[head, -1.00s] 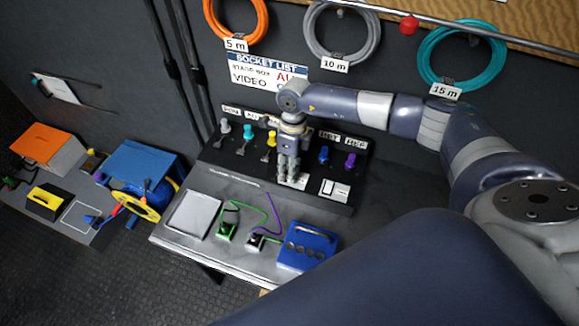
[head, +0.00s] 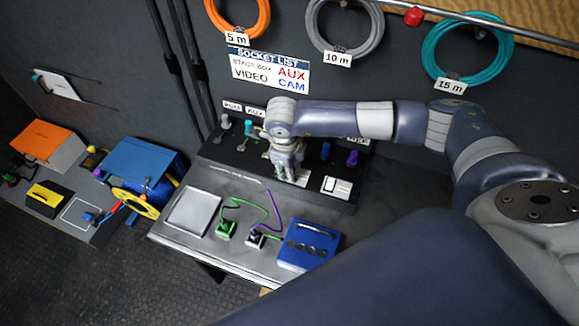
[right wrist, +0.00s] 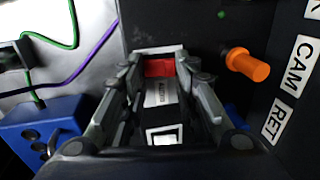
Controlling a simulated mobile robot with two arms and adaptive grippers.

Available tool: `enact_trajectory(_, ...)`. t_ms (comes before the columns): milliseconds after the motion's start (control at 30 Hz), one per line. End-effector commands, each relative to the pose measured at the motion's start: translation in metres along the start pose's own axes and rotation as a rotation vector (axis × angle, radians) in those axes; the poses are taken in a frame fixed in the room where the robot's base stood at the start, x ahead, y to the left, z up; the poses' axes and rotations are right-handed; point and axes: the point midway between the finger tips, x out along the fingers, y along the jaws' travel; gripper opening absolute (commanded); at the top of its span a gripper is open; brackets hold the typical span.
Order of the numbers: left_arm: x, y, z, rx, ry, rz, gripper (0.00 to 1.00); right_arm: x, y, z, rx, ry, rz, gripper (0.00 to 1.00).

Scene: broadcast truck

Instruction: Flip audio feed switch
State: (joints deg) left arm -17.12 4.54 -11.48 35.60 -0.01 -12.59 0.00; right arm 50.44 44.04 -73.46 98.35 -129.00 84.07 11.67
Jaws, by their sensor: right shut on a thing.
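The audio feed switch (right wrist: 160,92) is a pale plate with a red part at its far end, and its small lettering is hard to read. It shows in the right wrist view between the fingers of my right gripper (right wrist: 160,100). In the head view the right gripper (head: 284,172) points down at the front of the black panel and hides most of the switch. The fingers are closed in on the switch from both sides. My left gripper is not in view.
A second white switch plate (head: 337,187) sits just right of the gripper. Coloured plugs stand behind it, including a teal one (head: 249,128) and a purple one (head: 352,158). A blue box (head: 309,246) and cables lie on the bench in front.

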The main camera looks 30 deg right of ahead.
Motion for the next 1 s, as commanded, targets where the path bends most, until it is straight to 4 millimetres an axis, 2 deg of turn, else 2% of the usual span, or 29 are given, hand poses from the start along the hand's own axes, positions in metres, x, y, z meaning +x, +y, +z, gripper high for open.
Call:
enact_trajectory(100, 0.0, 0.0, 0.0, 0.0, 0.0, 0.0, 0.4, 0.0, -0.001, 0.0, 0.0, 0.0, 0.0, 0.04)
enact_trajectory(133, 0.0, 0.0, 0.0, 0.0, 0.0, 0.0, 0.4, 0.0, -0.001, 0.0, 0.0, 0.0, 0.0, 0.33)
enact_trajectory(200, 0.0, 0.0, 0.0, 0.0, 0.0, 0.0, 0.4, 0.0, -0.001, 0.0, 0.0, 0.0, 0.0, 0.48)
enact_trajectory(533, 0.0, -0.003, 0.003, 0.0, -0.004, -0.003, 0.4, -0.001, 0.0, 0.0, 0.0, 0.0, 0.001, 0.48)
enact_trajectory(667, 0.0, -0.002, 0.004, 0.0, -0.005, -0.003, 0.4, -0.009, -0.001, 0.001, 0.0, -0.001, 0.0, 0.48)
enact_trajectory(767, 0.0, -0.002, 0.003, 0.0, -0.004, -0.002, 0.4, -0.025, -0.002, 0.001, 0.0, -0.003, -0.001, 0.48)
enact_trajectory(1000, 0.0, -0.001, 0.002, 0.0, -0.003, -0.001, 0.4, -0.077, -0.001, 0.001, -0.001, -0.004, -0.001, 0.48)
